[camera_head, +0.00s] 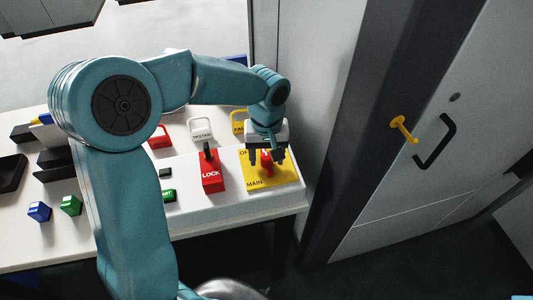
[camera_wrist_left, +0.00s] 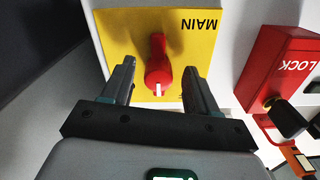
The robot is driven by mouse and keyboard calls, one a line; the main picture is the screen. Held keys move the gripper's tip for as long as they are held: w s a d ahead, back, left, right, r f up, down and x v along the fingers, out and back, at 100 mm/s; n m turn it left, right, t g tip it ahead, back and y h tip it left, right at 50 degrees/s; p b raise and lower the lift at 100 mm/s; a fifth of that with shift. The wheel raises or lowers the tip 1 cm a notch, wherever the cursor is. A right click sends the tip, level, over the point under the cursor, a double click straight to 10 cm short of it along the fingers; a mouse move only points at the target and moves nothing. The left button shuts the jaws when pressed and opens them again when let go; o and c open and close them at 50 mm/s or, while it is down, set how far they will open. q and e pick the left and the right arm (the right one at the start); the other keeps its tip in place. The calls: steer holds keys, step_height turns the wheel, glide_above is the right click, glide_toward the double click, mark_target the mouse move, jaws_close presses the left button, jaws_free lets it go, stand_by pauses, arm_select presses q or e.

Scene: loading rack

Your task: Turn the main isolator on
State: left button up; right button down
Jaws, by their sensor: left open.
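The main isolator is a red rotary handle (camera_head: 267,160) on a yellow plate (camera_head: 284,178) marked MAIN, at the right end of the white panel. In the left wrist view the red handle (camera_wrist_left: 158,66) stands on the yellow plate (camera_wrist_left: 118,30), with a white mark on its near end. My left gripper (camera_head: 266,160) is above the plate. In the left wrist view my left gripper (camera_wrist_left: 160,80) is open, with one finger on each side of the handle and a visible gap on both sides. My right gripper is not in view.
A red LOCK box (camera_head: 212,180) with a black lever stands just left of the plate; it also shows in the left wrist view (camera_wrist_left: 285,70). A grey door with a black handle (camera_head: 436,142) is at right.

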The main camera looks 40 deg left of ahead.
arm_select(q)
steer(key=shift+w, duration=0.15)
steer(key=c, duration=1)
steer(key=shift+c, duration=0.2)
steer(key=shift+m, duration=0.3)
steer(key=m, duration=0.3)
steer(key=shift+a+m, duration=0.1)
steer(key=shift+m, duration=0.2)
steer(key=m, duration=0.4)
steer(key=shift+m, duration=0.3)
steer(key=m, duration=0.4)
steer(key=shift+a, duration=0.1)
steer(key=shift+w+m+p, duration=0.1)
steer(key=shift+m+p, duration=0.3)
steer(key=shift+m, duration=2)
steer(key=shift+r, duration=0.1)
